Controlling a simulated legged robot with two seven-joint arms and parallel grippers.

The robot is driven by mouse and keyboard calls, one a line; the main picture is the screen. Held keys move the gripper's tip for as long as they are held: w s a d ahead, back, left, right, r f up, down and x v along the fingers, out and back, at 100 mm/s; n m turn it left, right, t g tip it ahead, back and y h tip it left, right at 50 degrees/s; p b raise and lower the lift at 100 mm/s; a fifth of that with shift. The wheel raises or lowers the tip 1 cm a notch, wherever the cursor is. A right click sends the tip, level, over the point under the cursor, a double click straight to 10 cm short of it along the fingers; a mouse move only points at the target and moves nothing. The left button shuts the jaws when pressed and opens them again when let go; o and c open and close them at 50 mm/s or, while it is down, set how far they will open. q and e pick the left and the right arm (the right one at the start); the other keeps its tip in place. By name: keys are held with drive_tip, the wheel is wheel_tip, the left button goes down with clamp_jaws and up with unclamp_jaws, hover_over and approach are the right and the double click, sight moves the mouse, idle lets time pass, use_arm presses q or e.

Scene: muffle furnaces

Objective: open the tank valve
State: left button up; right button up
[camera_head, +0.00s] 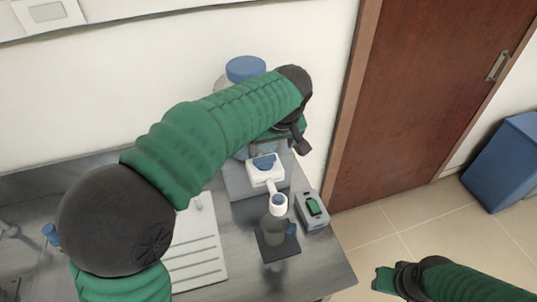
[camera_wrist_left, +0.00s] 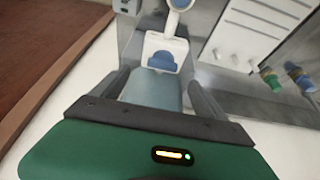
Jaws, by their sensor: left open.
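The tank (camera_head: 246,70) has a blue cap and stands against the wall, mostly hidden behind my left arm. Its white valve (camera_head: 265,172) with a blue knob (camera_head: 264,162) sticks out low at the front. In the left wrist view the blue knob (camera_wrist_left: 162,60) shows just beyond the fingers, and the pale blue tank body (camera_wrist_left: 152,90) lies between them. My left gripper (camera_wrist_left: 158,85) is open, with one finger on each side of the tank body; I cannot tell if they touch it. My right gripper (camera_head: 390,279) is far from the tank, at the lower right.
A white ridged board (camera_head: 195,250) lies left on the metal bench.

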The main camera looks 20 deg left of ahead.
sight(265, 158)
use_arm(q)
drive_tip(key=x, duration=0.3)
drive_tip(key=a+x, duration=0.1)
drive_tip(key=x, duration=0.2)
drive_tip(key=a+x, duration=0.1)
drive_tip(key=x, duration=0.2)
drive_tip(key=shift+w+r+p, duration=0.2)
drive_tip(key=shift+r+p, duration=0.1)
drive_tip(key=shift+d+f, duration=0.15)
drive_tip(key=shift+f, duration=0.1)
drive_tip(key=shift+s+d, duration=0.1)
drive_tip(key=shift+d, duration=0.75)
drive_tip(key=shift+c, duration=0.7)
drive_tip(key=shift+a, duration=0.15)
drive_tip(key=shift+c, duration=1.1)
drive_tip(key=shift+a, duration=0.5)
drive_tip(key=c, duration=0.5)
drive_tip(key=shift+f, duration=0.1)
drive_tip(key=shift+c, duration=2.4)
drive_tip(key=shift+d, duration=0.25)
use_arm(e)
drive_tip(key=shift+w+a+r, duration=0.3)
drive_tip(key=shift+a+r, duration=0.05)
drive_tip(key=shift+a, duration=0.2)
